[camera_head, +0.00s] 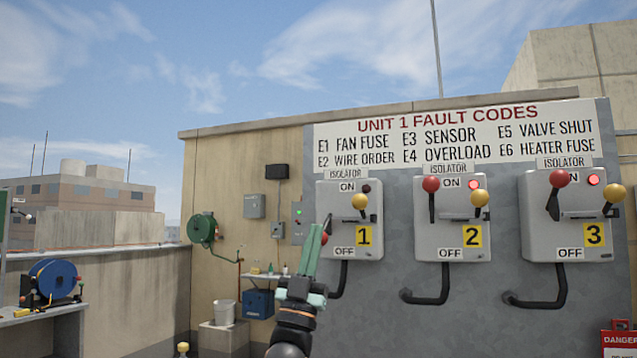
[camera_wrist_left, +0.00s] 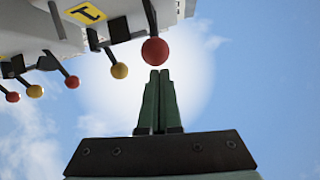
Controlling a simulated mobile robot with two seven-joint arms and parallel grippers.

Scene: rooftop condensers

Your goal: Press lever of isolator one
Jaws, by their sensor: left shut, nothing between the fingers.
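Isolator one (camera_head: 349,248) is a grey box with a yellow "1" label, at the left of three on the grey panel. Its red-knobbed lever (camera_head: 324,239) hangs down at its left side, knob near the OFF level. Its yellow knob (camera_head: 360,201) is near the top and its lamp (camera_head: 366,188) is dark. My left gripper (camera_head: 316,228) is shut and empty, in front of the box's left edge, partly covering the lever. In the left wrist view the red knob (camera_wrist_left: 155,51) sits just beyond the closed fingertips (camera_wrist_left: 160,73); I cannot tell whether they touch.
Isolator two (camera_head: 452,235) and isolator three (camera_head: 572,235) stand to the right, red levers up at ON and lamps lit red. Black conduits (camera_head: 430,298) bend out below the boxes. A fault-code sign (camera_head: 455,135) hangs above.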

